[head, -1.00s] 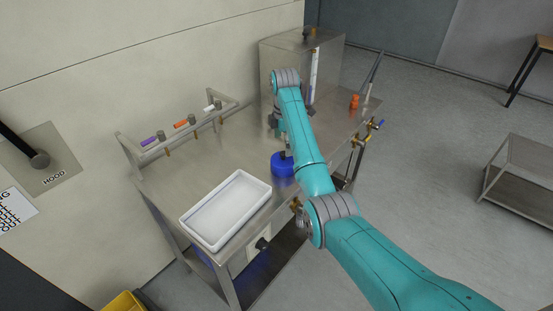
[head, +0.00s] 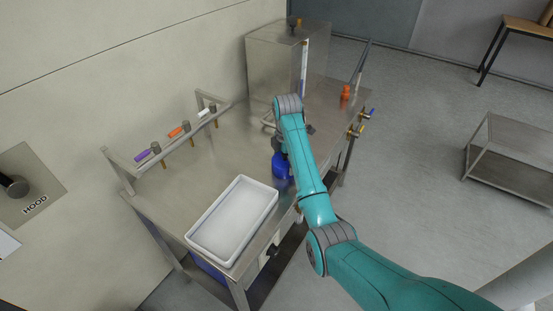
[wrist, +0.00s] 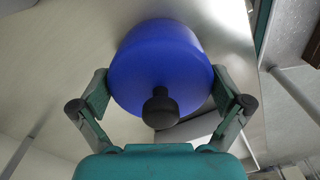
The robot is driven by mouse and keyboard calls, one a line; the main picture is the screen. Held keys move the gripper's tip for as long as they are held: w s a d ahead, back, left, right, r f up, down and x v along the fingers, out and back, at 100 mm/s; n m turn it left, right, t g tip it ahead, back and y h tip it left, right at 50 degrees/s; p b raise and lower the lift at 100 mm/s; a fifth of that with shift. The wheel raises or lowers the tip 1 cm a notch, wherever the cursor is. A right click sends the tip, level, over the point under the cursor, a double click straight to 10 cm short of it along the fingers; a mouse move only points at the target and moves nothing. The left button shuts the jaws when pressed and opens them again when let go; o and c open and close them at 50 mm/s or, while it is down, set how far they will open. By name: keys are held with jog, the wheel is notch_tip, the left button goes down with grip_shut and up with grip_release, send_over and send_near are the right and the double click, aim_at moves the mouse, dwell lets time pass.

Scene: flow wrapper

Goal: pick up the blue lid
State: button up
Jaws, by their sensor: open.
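The blue lid (wrist: 158,62) with a black knob (wrist: 160,108) fills the upper middle of the wrist view. In the head view the blue lid (head: 281,168) is on the steel bench, partly hidden by my arm. My gripper (wrist: 163,95) is open, with one finger on each side of the lid. I cannot tell whether the fingers touch it. In the head view my gripper is mostly hidden behind my arm.
A white tray (head: 190,237) stands on the bench (head: 215,150) at the front left of the lid. A rail with valves (head: 181,143) runs along the wall side. A steel box (head: 275,62) and an orange item (head: 345,92) stand at the far end.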

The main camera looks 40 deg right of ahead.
jog(key=shift+f, duration=0.15)
jog(key=c, duration=0.8)
